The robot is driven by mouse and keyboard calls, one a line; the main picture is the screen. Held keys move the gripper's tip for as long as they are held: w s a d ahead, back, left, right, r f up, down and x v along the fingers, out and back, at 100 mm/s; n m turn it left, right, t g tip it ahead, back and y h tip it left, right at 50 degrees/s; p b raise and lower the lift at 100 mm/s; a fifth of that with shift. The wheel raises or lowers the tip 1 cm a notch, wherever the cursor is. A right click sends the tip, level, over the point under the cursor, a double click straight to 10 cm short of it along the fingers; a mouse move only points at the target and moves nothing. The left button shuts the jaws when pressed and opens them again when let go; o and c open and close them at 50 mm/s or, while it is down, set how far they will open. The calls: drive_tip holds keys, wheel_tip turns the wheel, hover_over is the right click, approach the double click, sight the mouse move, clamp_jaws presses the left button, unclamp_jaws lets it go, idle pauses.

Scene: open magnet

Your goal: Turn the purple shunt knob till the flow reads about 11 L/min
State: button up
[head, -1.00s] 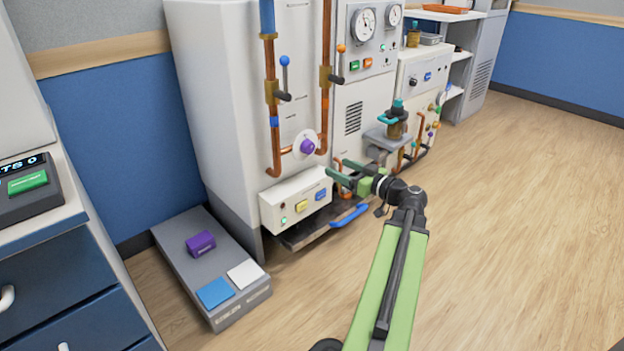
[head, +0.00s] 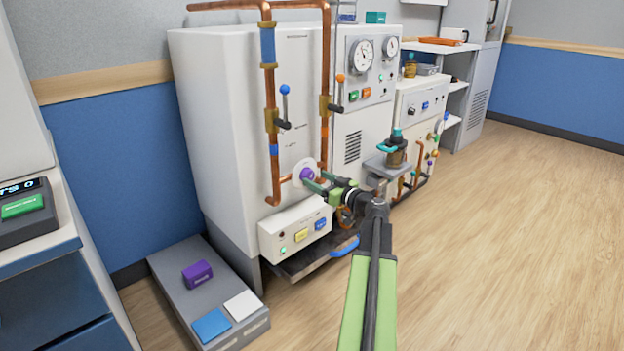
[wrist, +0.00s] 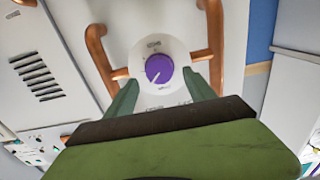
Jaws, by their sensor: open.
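The purple shunt knob (head: 307,174) sits on a round white dial plate between two copper pipes on the front of the white cabinet. In the wrist view the knob (wrist: 159,69) shows whole, with a pale pointer mark towards its lower left; the plate's lettering is too small to read. My gripper (head: 314,183) is at the knob in the head view, its green fingers pointing at it. In the wrist view my gripper (wrist: 160,95) has its fingers apart, one on each side below the knob, with nothing visible between them. I cannot tell whether they touch it. No flow reading is legible.
Copper pipes (head: 325,85) run beside the knob, with a blue-ended lever (head: 284,100) and an orange-ended lever (head: 340,92). A small control box (head: 293,232) juts out below. A grey low box (head: 180,290) stands on the floor at left. Open floor (head: 500,240) lies right.

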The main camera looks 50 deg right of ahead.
sight(308, 175)
drive_tip(key=shift+w+d, duration=0.1)
drive_tip(key=shift+w, duration=1.25)
